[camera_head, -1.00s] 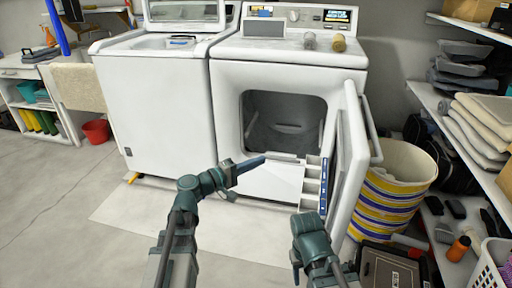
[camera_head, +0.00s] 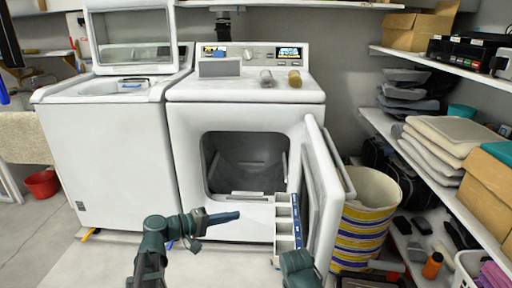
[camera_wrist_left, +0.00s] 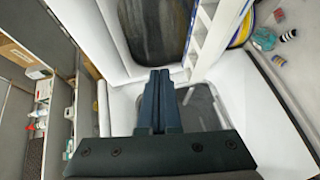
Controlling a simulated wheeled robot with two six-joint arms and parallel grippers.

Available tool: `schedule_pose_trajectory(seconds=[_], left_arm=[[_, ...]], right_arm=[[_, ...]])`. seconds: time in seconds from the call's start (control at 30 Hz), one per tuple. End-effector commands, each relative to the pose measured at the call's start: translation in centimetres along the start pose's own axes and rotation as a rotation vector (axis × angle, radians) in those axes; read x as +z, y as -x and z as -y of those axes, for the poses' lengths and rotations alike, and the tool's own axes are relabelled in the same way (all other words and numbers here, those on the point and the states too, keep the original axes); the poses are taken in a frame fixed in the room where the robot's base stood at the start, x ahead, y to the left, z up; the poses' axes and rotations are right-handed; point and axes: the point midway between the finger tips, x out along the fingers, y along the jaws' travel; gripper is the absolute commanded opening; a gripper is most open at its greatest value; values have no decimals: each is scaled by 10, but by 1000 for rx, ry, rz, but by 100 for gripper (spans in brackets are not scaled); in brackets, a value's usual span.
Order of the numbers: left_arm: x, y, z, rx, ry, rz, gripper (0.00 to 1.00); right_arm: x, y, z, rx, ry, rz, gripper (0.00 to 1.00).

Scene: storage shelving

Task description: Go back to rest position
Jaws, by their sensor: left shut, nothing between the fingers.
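My left gripper (camera_head: 222,216) is in front of the open dryer (camera_head: 185,150), its fingers pointing right. Its two fingers are together with nothing between them, as the left wrist view (camera_wrist_left: 160,100) also shows. My right arm shows at the bottom beside the open dryer door (camera_head: 322,195); its fingers are hidden. A white drawer unit with a blue strip (camera_head: 284,225) stands just below the dryer opening, between my two arms.
A washer (camera_head: 110,150) with its lid up stands left of the dryer. A striped yellow and blue basket (camera_head: 362,220) stands right of the open door. Shelves (camera_head: 440,185) with folded cloths line the right wall. Open floor lies at the left.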

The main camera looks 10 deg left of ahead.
Motion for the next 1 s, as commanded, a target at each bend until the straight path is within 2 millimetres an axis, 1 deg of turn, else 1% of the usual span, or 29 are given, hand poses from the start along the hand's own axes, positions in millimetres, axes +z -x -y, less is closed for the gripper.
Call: schedule_pose_trajectory(seconds=[0.03,0.07,0.1,0.17,0.2,0.3,0.4,0.5,0.6,0.8,0.9,1.0], left_arm=[[31,-20,14,-88,-40,76,0],[48,-30,25,-150,-67,122,0],[71,-41,40,-234,-107,183,0],[102,-52,62,-360,-169,271,0],[121,-56,76,-442,-211,326,0],[162,-56,109,-649,-326,454,0],[189,-47,134,-835,-437,553,0],[205,-34,149,-989,-534,621,0],[214,-22,158,-1119,-621,668,0],[221,1,162,-1346,-782,722,0],[216,7,135,-1353,-778,718,0],[215,11,116,-1351,-776,717,0]], right_arm=[[0,1,0,0,0,0,50],[0,1,0,0,0,0,50],[0,1,0,0,0,0,50],[0,2,0,0,0,0,50],[0,2,0,0,0,0,50],[0,2,0,0,0,0,50],[0,3,0,0,-1,0,50],[0,3,0,0,-1,0,50],[0,4,0,0,-1,0,50],[0,4,0,1,-1,0,50],[2,32,-3,0,-1,0,50],[3,51,-5,0,-2,1,50]])
